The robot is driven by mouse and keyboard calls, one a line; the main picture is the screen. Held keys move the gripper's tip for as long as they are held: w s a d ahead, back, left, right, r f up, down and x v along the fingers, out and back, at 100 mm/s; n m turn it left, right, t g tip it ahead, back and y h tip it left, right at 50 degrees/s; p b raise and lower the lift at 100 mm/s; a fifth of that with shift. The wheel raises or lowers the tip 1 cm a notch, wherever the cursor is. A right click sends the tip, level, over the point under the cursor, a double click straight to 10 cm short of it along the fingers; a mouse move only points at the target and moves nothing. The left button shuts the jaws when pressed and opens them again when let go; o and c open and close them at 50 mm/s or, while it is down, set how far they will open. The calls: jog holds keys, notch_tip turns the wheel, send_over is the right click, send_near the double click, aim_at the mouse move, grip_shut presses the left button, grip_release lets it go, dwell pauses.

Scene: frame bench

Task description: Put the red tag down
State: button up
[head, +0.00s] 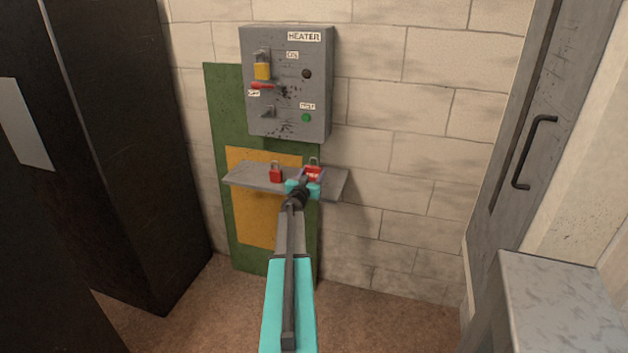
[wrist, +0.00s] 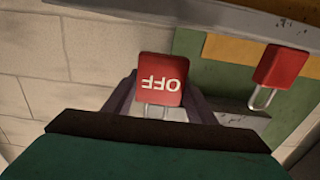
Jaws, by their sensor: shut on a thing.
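The red tag (head: 313,174) is a small red block with a pale loop. In the wrist view, the tag (wrist: 161,82) reads OFF upside down, with its loop pointing down the picture. My gripper (head: 309,180) is shut on it, a finger on each side. In the head view it appears over the right part of the grey shelf (head: 335,184). Whether it touches the shelf I cannot tell. A red padlock (head: 275,173) stands on the shelf to the left; the padlock (wrist: 281,66) is at the right in the wrist view.
A grey heater box (head: 320,90) hangs above the shelf, with a yellow padlock (head: 262,71) and a red handle (head: 262,86). A dark cabinet (head: 130,150) stands at left, a grey door (head: 505,160) at right.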

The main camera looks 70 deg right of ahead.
aim_at(314, 179)
jog(key=shift+d, duration=0.55)
jog(key=shift+a+f, duration=0.15)
jog(key=shift+f, duration=1.65)
jog(key=shift+f, duration=0.15)
jog(key=o, duration=1.1)
jog(key=shift+c, duration=0.2)
jog(key=shift+r, duration=0.2)
jog(key=a+b, duration=0.1)
jog(key=a, duration=1.1)
jog(key=shift+s, duration=0.35)
